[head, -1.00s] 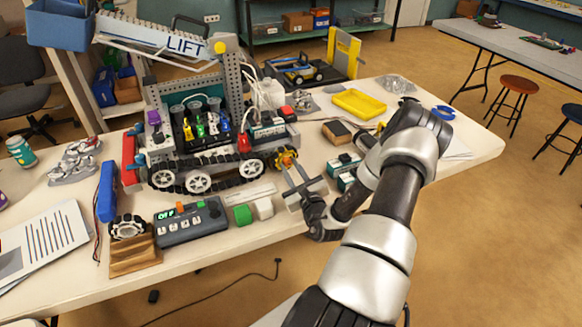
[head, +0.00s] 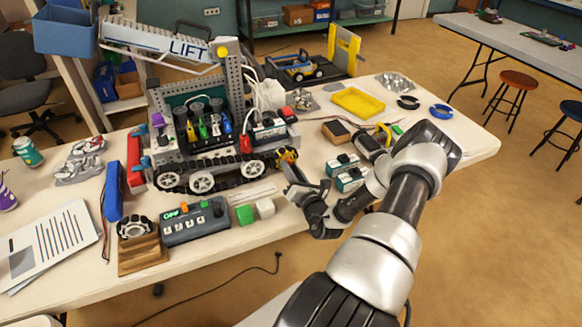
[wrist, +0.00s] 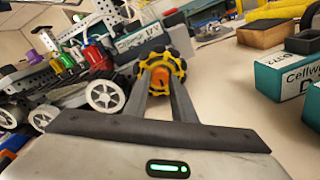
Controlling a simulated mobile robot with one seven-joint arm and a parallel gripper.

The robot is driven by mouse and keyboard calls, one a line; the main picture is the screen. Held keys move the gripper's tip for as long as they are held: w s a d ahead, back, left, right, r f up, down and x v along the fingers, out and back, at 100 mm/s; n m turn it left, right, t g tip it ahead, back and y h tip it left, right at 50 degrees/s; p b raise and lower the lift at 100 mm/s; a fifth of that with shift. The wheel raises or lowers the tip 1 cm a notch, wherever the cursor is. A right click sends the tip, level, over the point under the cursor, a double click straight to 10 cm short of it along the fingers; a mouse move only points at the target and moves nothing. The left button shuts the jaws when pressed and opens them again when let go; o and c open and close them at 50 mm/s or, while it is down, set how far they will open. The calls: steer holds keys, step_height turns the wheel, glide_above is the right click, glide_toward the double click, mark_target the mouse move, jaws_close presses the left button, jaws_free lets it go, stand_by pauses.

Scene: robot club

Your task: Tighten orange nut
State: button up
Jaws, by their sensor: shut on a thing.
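The orange nut (wrist: 160,77) sits in the middle of a yellow-and-black wheel (wrist: 173,63) at the right end of the tracked robot. In the wrist view my gripper (wrist: 164,88) reaches forward with its two fingers on either side of the nut, shut on it. In the head view my gripper (head: 285,166) is at the same wheel (head: 287,155), at the robot's near right corner. The nut itself is hard to make out there. The tracked robot (head: 215,140) stands upright on the table with its LIFT arm raised.
Teal boxes (head: 349,178) stand just right of my gripper. A yellow tray (head: 358,102) is farther back. Bare table shows toward the right edge.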

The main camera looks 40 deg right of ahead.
steer(key=shift+m, duration=0.5)
steer(key=o, duration=1.1)
steer(key=shift+c, duration=0.2)
steer(key=v, duration=1.7)
steer(key=shift+s+p, duration=0.3)
steer(key=shift+p, duration=0.15)
steer(key=shift+w, duration=0.1)
